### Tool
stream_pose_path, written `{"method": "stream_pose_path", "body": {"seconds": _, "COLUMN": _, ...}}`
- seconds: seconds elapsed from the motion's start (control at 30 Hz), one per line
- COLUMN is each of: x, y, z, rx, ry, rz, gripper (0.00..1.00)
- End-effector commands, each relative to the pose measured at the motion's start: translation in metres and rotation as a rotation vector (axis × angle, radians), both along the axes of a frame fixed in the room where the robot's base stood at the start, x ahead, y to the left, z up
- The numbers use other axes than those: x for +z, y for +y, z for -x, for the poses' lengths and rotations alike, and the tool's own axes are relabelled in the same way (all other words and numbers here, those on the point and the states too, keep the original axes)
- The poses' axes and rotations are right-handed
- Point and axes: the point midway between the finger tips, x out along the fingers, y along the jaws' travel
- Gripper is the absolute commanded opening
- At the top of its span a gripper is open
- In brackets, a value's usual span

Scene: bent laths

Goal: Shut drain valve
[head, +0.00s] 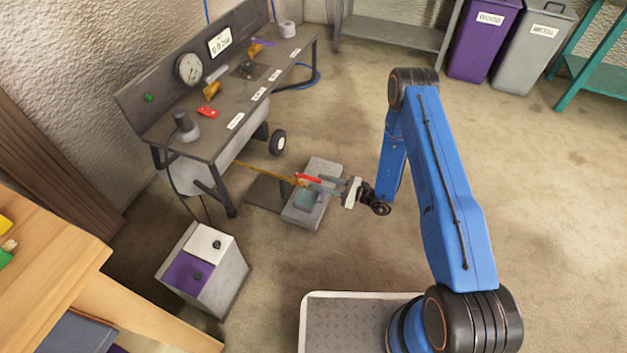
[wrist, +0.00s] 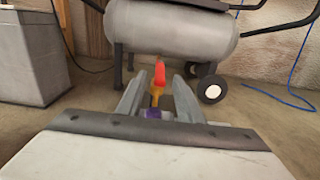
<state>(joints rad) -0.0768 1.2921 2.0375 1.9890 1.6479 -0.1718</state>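The drain valve has a red lever (head: 308,178) and a brass body, at the end of a thin brass pipe (head: 262,171) coming from under the workbench. The lever seems to lie roughly along the pipe's line in the head view. In the wrist view the red lever (wrist: 160,73) shows between my fingers, above the orange-brass body (wrist: 156,94) and a small purple part (wrist: 153,113). My gripper (head: 318,186) is open, its fingers pointing at the valve on either side of it. I see gaps between fingers and valve; contact cannot be told.
A grey basin (head: 318,207) stands on the floor below the valve. The grey tank (wrist: 170,28) lies beyond it under the workbench (head: 215,130), near a wheel (wrist: 212,89). A grey box (head: 222,280) with a purple-and-white top stands left.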

Motion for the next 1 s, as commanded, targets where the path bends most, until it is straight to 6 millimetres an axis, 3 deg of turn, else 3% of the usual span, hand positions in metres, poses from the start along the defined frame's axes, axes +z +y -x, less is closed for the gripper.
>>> {"method": "stream_pose_path", "body": {"seconds": 0.1, "x": 0.0, "y": 0.018, "z": -0.005, "rx": 0.003, "ry": -0.001, "rz": -0.001, "gripper": 0.33}}
{"method": "stream_pose_path", "body": {"seconds": 0.3, "x": 0.0, "y": 0.037, "z": -0.013, "rx": 0.001, "ry": -0.001, "rz": 0.0, "gripper": 0.33}}
{"method": "stream_pose_path", "body": {"seconds": 0.7, "x": 0.0, "y": 0.042, "z": -0.015, "rx": 0.0, "ry": 0.0, "rz": 0.0, "gripper": 0.33}}
{"method": "stream_pose_path", "body": {"seconds": 0.87, "x": 0.0, "y": 0.042, "z": -0.015, "rx": 0.0, "ry": 0.0, "rz": 0.0, "gripper": 0.0}}
{"method": "stream_pose_path", "body": {"seconds": 1.0, "x": 0.0, "y": 0.042, "z": -0.015, "rx": 0.0, "ry": 0.0, "rz": 0.0, "gripper": 0.0}}
